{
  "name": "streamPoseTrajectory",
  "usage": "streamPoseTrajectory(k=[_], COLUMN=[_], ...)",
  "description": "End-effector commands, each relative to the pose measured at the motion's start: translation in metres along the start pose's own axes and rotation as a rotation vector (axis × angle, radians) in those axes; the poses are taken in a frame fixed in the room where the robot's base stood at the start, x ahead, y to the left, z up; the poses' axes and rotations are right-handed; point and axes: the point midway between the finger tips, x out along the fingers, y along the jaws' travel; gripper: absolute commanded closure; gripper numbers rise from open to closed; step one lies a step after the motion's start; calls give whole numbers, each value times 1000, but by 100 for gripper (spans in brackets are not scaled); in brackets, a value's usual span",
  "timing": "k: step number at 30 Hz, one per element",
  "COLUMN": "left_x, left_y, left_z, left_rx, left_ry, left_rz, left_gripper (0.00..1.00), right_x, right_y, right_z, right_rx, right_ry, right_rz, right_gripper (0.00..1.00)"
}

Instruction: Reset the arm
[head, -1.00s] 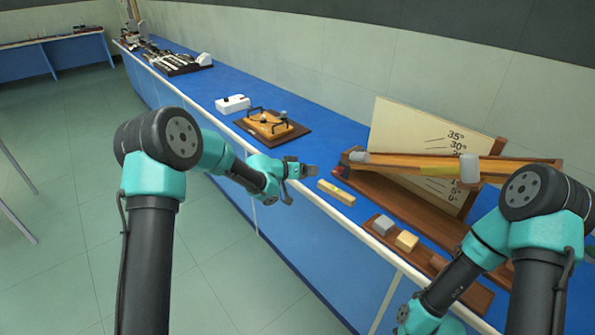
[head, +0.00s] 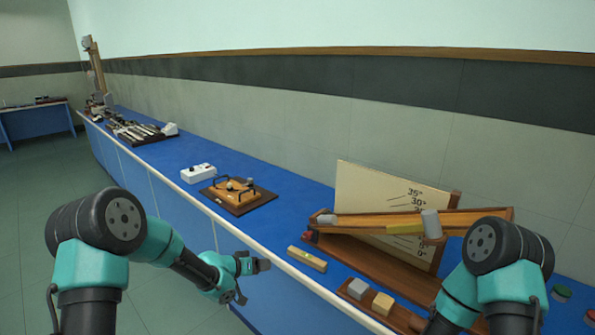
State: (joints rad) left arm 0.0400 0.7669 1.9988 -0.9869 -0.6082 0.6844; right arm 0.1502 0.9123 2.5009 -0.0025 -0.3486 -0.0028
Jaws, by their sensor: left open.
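My left gripper (head: 254,279) is in the lower middle of the head view, in front of the blue bench's near edge. It is open, with nothing seen between its jaws, and apart from the things on the bench. My right arm (head: 498,270) comes in at the lower right, in front of the bench. Its gripper is below the picture's edge.
The blue bench (head: 290,215) bears an inclined-plane rig with a white angle board (head: 365,185), a small level (head: 307,258), and a tray with a grey block (head: 357,288) and a yellow block (head: 383,303). A wooden board device (head: 238,196) and a white box (head: 198,173) stand further back.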

Motion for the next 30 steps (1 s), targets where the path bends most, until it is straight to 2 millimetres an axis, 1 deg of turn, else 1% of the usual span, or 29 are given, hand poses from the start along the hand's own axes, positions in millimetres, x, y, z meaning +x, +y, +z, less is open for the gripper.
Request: streamPoseTrajectory(k=[1,2,3,5,6,8,9,11,12,13,14,15,18,21,24,27,30], left_x=[-3,-5,-10,-18,-24,-34,-43,-56,-66,-74,-83,-94,-124,-148,-162,-167,-167], left_y=[-10,-16,-23,-32,-36,-41,-43,-44,-43,-42,-40,-37,-26,-15,-7,-4,-4], left_z=[29,46,69,102,125,159,181,214,236,252,268,288,333,364,381,387,387], left_rx=[-39,-59,-87,-127,-152,-190,-214,-250,-275,-292,-310,-332,-387,-427,-451,-459,-459], left_ry=[-32,-52,-80,-124,-155,-207,-242,-299,-338,-369,-399,-442,-544,-622,-669,-686,-686], left_rz=[-37,-60,-92,-139,-168,-211,-238,-277,-302,-319,-336,-357,-403,-433,-449,-455,-455], left_gripper=[40,40,40,40,40,40,40,40,40,40,40,40,40,40,40,40,40], right_x=[0,0,0,0,0,0,0,0,0,0,0,0,0,0,0,0,0], right_y=[0,0,0,0,0,0,0,0,0,0,0,0,0,0,0,0,0], right_z=[0,0,0,0,0,0,0,0,0,0,0,0,0,0,0,0,0], right_rx=[0,0,0,0,0,0,0,0,0,0,0,0,0,0,0,0,0], right_ry=[0,0,0,0,0,0,0,0,0,0,0,0,0,0,0,0,0], right_rz=[0,0,0,0,0,0,0,0,0,0,0,0,0,0,0,0,0], right_gripper=[57,57,57,57,57,57,57,57,57,57,57,57,57,57,57,57,57])
